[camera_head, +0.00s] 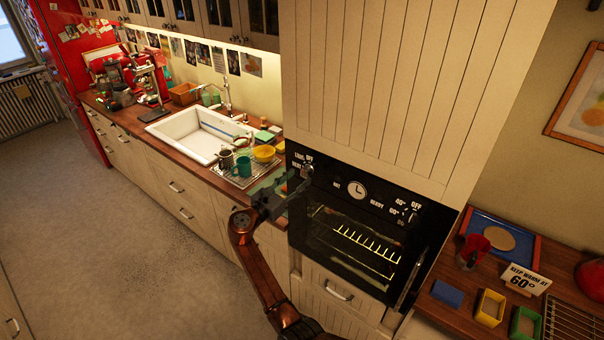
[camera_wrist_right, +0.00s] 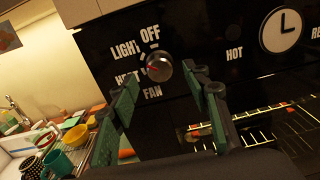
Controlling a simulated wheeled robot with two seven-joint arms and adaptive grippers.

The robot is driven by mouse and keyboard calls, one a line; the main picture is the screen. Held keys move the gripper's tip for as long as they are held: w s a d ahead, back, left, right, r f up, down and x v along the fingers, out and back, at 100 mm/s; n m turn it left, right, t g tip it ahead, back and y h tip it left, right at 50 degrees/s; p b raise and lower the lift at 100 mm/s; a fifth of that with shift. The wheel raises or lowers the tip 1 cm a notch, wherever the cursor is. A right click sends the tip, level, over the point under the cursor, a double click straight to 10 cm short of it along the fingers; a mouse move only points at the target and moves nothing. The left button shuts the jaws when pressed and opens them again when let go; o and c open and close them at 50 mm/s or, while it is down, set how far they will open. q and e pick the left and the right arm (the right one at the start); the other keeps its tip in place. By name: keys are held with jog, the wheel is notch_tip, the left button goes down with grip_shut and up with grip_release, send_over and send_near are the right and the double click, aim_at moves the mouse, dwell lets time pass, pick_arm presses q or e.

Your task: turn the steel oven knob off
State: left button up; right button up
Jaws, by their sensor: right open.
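The steel oven knob (camera_head: 307,171) is on the upper left of the black oven front (camera_head: 345,225). In the right wrist view the round knob (camera_wrist_right: 159,67) has OFF above it, LIGHT to its upper left, HEAT to its lower left and FAN below. A red mark on its left side appears to face HEAT. My right gripper (camera_head: 288,186) is at the knob's left in the head view. In the wrist view my right gripper (camera_wrist_right: 162,80) is open, its fingers on either side of the knob with gaps. I cannot tell its depth. My left gripper is out of view.
A second knob (camera_head: 409,214) is at the oven's right, beyond the clock dial (camera_head: 357,189). The lit oven window is below. Left is a dish rack (camera_head: 240,178) with mugs and a yellow bowl. Right, a wooden counter holds a sign (camera_head: 524,280) and small containers. Floor at left is clear.

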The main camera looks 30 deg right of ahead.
aim_at(304, 173)
jog(key=shift+p+x, duration=0.3)
jog(key=shift+x, duration=1.35)
jog(key=c, duration=1.1)
